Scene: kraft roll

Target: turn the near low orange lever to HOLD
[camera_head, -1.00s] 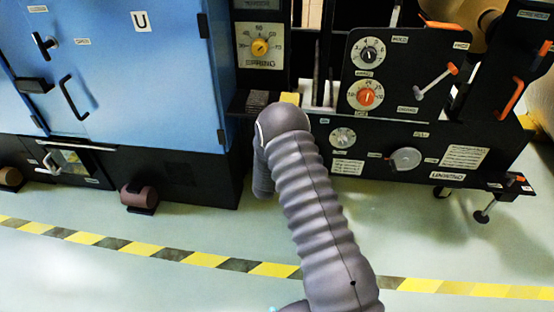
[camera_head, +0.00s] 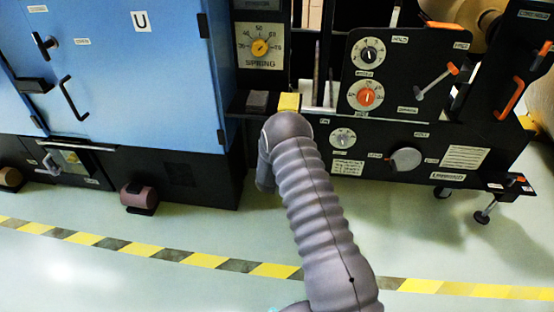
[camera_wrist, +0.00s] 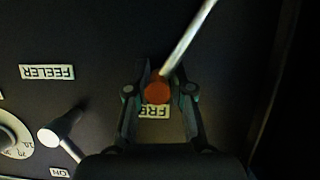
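In the wrist view, an orange-red lever knob (camera_wrist: 158,92) sits between the two fingers of my gripper (camera_wrist: 160,88). Its bare metal rod (camera_wrist: 190,38) runs up and to the right. The fingers stand on both sides of the knob and look open; I cannot tell whether either touches it. An upside-down label starting "FRE" (camera_wrist: 155,112) shows just below the knob, partly covered. No HOLD label shows in the wrist view. In the head view my arm hides the gripper and the knob it is at.
In the wrist view, a white-tipped lever (camera_wrist: 50,137) and a dial (camera_wrist: 10,135) stand to the left, under a FEELER label (camera_wrist: 47,72). In the head view, an orange-tipped lever (camera_head: 452,69) and an orange handle (camera_head: 510,99) are at right. A blue cabinet (camera_head: 150,85) stands left.

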